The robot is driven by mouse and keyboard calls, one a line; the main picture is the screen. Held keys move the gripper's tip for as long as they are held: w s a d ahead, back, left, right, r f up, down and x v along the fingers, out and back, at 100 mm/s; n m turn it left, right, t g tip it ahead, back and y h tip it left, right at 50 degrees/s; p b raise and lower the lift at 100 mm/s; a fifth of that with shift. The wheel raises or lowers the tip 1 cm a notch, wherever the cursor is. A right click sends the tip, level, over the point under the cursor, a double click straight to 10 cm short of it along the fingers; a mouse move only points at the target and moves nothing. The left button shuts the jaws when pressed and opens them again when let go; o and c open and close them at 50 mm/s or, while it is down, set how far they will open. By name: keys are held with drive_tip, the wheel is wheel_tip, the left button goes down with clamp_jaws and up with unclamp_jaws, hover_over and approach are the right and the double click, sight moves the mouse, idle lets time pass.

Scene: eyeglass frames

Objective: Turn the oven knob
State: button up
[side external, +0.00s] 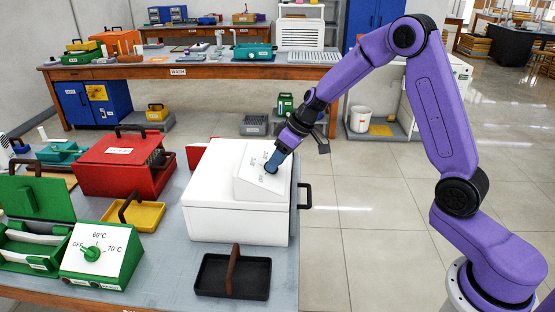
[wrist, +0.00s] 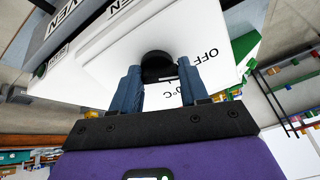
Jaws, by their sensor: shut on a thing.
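The white oven (side external: 230,212) stands on the blue-grey table top, with a sloped white panel (side external: 250,180) on its upper right. The black oven knob (wrist: 157,58) sits on this panel, near printed OFF and °C marks. My gripper (side external: 272,163) reaches down to the panel from the upper right. In the wrist view its blue fingers (wrist: 158,78) are on both sides of the knob and shut on it. In the side view the fingers mostly hide the knob. The knob's pointing direction cannot be told.
A black tray (side external: 212,274) with a brown handle lies in front of the oven. A green box with a dial (side external: 98,262), a yellow tray (side external: 140,216) and a red case (side external: 115,165) stand to the left. A dark handle (side external: 305,192) sticks out at the oven's right.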

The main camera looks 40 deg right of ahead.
idle(0.3)
drive_tip(key=o, duration=1.1)
drive_tip(key=shift+c, duration=0.2)
drive_tip(key=v, duration=1.7)
drive_tip(key=shift+r, duration=0.2)
drive_tip(key=shift+s+d, duration=0.1)
drive_tip(key=shift+s, duration=0.05)
